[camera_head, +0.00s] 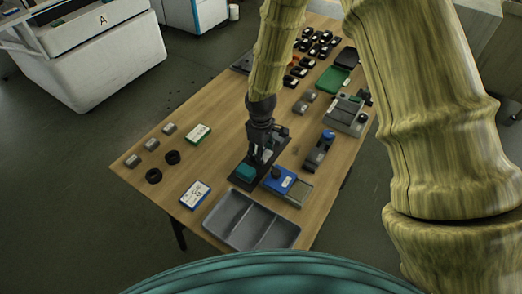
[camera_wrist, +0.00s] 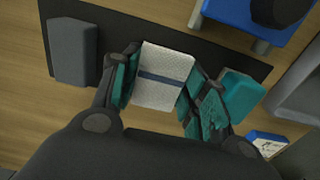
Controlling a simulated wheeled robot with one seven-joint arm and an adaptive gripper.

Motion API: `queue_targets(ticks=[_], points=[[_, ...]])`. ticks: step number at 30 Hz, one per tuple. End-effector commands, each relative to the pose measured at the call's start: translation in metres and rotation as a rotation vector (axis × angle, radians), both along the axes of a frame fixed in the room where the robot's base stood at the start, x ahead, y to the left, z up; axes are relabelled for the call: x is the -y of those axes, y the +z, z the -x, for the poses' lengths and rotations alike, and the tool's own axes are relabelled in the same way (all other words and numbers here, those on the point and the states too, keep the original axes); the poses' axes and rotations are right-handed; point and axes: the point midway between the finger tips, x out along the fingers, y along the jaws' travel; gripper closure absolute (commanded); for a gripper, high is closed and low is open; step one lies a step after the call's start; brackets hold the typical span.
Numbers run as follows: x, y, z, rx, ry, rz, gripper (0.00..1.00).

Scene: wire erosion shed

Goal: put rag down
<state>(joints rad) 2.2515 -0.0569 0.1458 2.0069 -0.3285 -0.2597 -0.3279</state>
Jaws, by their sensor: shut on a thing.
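The rag looks like a white, textured folded pad with a dark blue stripe (camera_wrist: 165,75). It sits between the two fingers of my gripper (camera_wrist: 160,85) in the wrist view, and the gripper is shut on it. In the head view my gripper (camera_head: 262,152) is over the dark flat mat (camera_head: 239,183), near its middle; the rag is mostly hidden there by the fingers. The mat also shows beneath the rag in the wrist view (camera_wrist: 118,32). I cannot tell whether the rag touches the mat.
A teal block (camera_head: 246,171) and a grey block (camera_wrist: 72,50) lie on the mat, either side of the gripper. A blue device (camera_head: 279,180) is close by. A grey divided tray (camera_head: 225,213) is at the near table edge. Bare wood (camera_head: 225,155) lies left of the mat.

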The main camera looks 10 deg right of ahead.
Motion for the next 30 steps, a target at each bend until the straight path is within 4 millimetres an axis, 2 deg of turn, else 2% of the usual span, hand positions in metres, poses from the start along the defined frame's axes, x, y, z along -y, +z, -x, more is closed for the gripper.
queue_targets(ticks=[20,21,23,24,30], points=[[0.000,-0.016,-0.003,-0.006,0.000,0.000,0.86],[0.000,-0.016,-0.003,-0.006,0.000,0.000,0.51],[0.000,-0.016,-0.002,-0.006,0.000,0.001,0.40],[0.000,-0.017,-0.002,-0.007,0.000,0.000,0.35],[0.000,-0.016,-0.002,-0.006,0.000,0.001,0.35]])
